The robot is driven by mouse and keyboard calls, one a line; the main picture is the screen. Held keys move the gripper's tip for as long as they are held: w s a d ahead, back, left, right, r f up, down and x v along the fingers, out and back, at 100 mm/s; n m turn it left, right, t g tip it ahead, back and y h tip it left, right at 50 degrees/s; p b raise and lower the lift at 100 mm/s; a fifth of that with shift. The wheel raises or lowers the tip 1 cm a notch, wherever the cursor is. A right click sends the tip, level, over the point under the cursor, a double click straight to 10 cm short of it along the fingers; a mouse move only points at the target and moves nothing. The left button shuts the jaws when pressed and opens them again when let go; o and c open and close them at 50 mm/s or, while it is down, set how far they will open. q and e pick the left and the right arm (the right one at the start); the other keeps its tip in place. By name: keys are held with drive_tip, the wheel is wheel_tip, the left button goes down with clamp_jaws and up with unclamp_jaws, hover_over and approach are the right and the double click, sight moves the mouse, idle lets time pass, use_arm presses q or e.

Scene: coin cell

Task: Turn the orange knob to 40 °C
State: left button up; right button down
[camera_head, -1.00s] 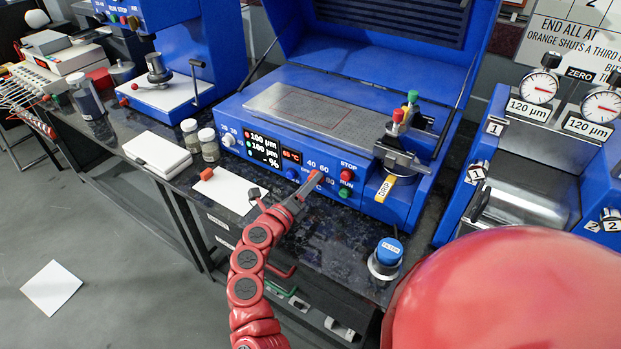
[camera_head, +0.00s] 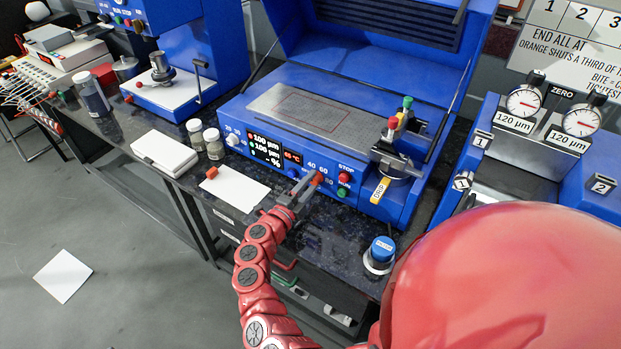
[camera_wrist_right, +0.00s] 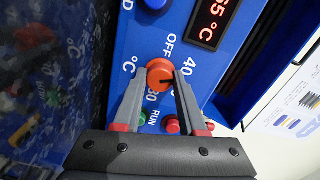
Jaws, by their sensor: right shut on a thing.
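The orange knob (camera_wrist_right: 159,72) is on the blue machine's front panel, among the printed marks OFF, 40 and 80; the 60 mark is hidden in the right wrist view. The dark pointer on the knob faces toward the right finger side, between 40 and 80. My right gripper (camera_wrist_right: 161,82) is shut on the knob, one finger on each side. The display (camera_wrist_right: 211,20) reads 65 °C. My left gripper is not in view.
STOP and RUN buttons (camera_head: 344,184) sit close right of the knob. A blue-topped cylinder (camera_head: 380,254) stands on the dark bench at front right. A white sheet with a red block (camera_head: 212,172), two jars (camera_head: 213,143) and a white box (camera_head: 161,152) lie to the left.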

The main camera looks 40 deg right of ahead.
drive_tip(key=shift+n+p, duration=0.3)
drive_tip(key=shift+n, duration=0.2)
drive_tip(key=shift+f, duration=0.1)
drive_tip(key=shift+c, duration=2.3)
unclamp_jaws()
drive_tip(key=b+v, duration=0.2)
drive_tip(key=v, duration=1.5)
drive_tip(key=shift+a+b, duration=0.2)
drive_tip(key=shift+b, duration=0.15)
